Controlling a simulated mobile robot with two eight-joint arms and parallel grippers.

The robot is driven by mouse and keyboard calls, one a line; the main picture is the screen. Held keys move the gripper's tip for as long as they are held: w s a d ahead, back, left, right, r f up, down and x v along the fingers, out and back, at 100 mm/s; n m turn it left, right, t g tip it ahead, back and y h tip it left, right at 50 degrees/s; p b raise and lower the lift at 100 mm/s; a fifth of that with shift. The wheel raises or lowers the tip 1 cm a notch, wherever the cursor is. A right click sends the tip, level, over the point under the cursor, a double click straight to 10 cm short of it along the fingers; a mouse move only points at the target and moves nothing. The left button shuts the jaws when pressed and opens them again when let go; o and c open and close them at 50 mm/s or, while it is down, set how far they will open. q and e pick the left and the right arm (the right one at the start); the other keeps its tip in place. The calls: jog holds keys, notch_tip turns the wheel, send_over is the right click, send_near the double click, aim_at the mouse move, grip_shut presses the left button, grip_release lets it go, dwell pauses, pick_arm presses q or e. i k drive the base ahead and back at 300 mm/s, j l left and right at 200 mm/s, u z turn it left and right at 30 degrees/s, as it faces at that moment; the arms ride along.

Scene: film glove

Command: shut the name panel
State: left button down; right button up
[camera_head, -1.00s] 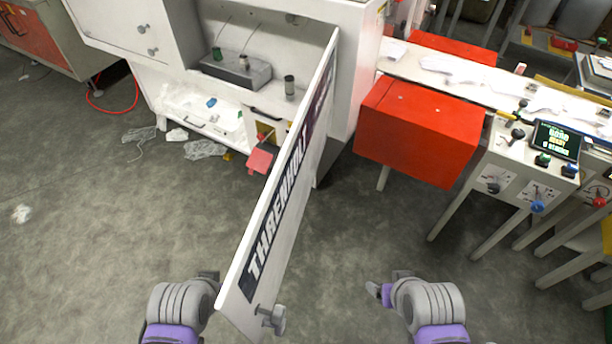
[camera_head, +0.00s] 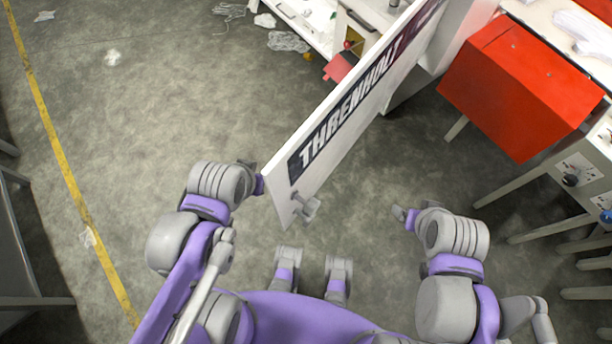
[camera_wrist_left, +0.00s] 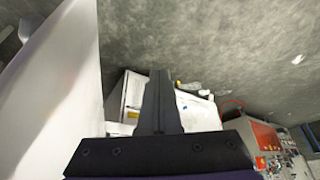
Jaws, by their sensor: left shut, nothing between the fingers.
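The name panel (camera_head: 345,130) is a white door with a dark strip lettered "THRENHOLT". It stands swung out from the white machine, its free end toward me, with a grey knob (camera_head: 306,209) near that end. My left gripper (camera_head: 259,184) is just left of the panel's free end; whether it touches cannot be told. In the left wrist view its fingers (camera_wrist_left: 157,100) are shut and empty, with the panel (camera_wrist_left: 60,85) along the left side. My right gripper (camera_head: 404,214) is on the other side, apart from the panel; its fingers are too small to judge.
A red box (camera_head: 520,85) on the machine's right side and a control stand (camera_head: 585,165) are at right. A small red piece (camera_head: 340,67) sits behind the panel. The floor left of the panel is largely clear, with a yellow line (camera_head: 65,170).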

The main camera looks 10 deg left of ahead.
aim_at(307, 159)
jog(key=k+l+u, duration=0.55)
jog(key=u, duration=0.15)
jog(key=j+z, duration=0.2)
jog(key=j, duration=0.3)
